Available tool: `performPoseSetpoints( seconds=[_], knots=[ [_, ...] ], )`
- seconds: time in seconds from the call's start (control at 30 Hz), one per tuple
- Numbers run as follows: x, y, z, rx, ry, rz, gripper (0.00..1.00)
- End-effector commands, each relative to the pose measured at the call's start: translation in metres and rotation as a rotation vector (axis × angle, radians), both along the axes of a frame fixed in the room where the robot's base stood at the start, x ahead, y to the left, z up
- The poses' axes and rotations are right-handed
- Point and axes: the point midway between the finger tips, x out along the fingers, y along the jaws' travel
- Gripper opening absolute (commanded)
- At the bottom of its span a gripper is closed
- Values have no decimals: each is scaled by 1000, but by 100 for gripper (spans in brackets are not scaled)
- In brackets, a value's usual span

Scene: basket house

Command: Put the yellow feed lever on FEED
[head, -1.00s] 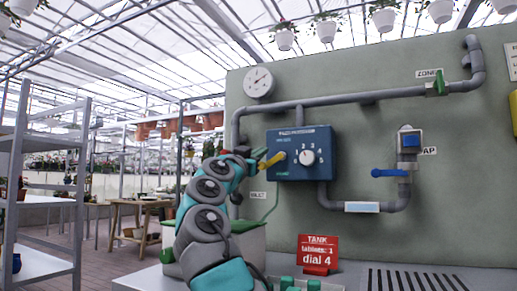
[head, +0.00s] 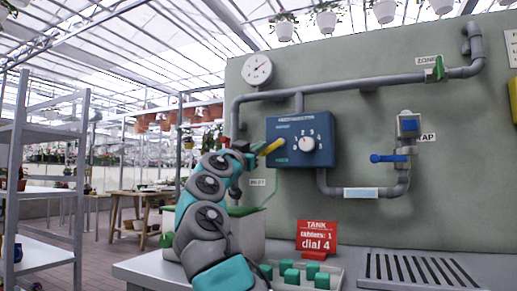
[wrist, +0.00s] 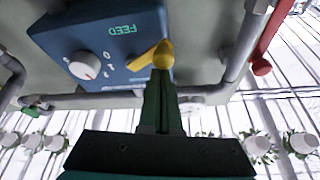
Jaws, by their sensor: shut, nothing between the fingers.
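In the head view a green label (head: 281,160) sits below the lever. My gripper (head: 252,148) is shut and empty, its fingertips (wrist: 160,78) right at the lever's end. The fingers overlap the end in the wrist view; I cannot tell if they touch.
A white dial knob (head: 307,144) is on the same box, close to the lever. Grey pipes (head: 360,90) run around the box, with a blue tap handle (head: 388,158) to the right. A red tank sign (head: 317,238) stands on the bench below.

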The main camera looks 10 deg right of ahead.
Motion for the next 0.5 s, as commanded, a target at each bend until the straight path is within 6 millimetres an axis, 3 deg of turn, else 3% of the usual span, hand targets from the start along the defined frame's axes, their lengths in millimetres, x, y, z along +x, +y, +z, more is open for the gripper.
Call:
performPoseSetpoints(
  seconds=[0.2, 0.5],
  knots=[
    [-2, -3, -11, -88, 68, -2, 0],
    [-2, -4, -10, -144, 106, 0, 0]
  ],
)
